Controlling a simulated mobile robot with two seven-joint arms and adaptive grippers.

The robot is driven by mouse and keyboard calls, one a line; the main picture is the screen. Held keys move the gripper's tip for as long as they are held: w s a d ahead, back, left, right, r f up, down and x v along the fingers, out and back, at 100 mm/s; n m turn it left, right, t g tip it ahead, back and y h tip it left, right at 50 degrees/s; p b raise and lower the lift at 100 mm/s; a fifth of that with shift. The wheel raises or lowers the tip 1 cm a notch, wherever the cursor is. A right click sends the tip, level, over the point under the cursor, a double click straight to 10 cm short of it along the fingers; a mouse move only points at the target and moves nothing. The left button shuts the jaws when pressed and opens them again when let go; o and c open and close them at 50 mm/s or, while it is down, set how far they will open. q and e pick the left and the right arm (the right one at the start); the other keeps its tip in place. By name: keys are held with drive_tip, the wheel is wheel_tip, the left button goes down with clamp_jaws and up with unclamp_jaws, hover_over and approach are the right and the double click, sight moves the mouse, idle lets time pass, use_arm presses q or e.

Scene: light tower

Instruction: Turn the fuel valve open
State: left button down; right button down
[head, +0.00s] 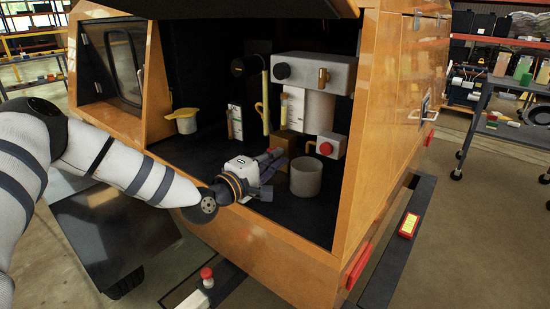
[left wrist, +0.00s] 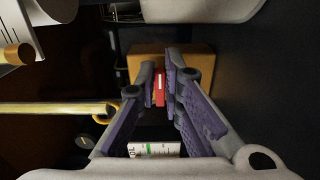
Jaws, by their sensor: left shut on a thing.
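My left gripper (head: 270,158) reaches into the open orange cabinet from the left. It is shut on a small red piece, which looks like the fuel valve's handle (left wrist: 159,88). In the left wrist view the two purple-padded fingertips (left wrist: 160,84) lie on either side of the red piece, in front of a tan block (left wrist: 190,62). In the head view the tan block (head: 296,143) stands just behind the fingertips, and the gripper hides most of the valve. My right gripper is not in view.
A pale cylinder (head: 306,178) stands just right of my gripper. A red button (head: 325,148) on a grey box is behind it. A yellow-handled rod (left wrist: 60,109) runs beside the fingers in the left wrist view. The cabinet's right wall (head: 355,150) bounds the space.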

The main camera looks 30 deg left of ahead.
use_arm(q)
drive_tip(key=c, duration=1.7)
unclamp_jaws()
drive_tip(key=shift+a, duration=0.1)
drive_tip(key=s, duration=0.7)
drive_tip(key=s+a, duration=0.1)
drive_tip(key=s, duration=0.2)
drive_tip(key=shift+s, duration=0.35)
drive_tip(key=shift+s+d, duration=0.1)
drive_tip(key=shift+s, duration=0.6)
drive_tip(key=shift+f, duration=0.1)
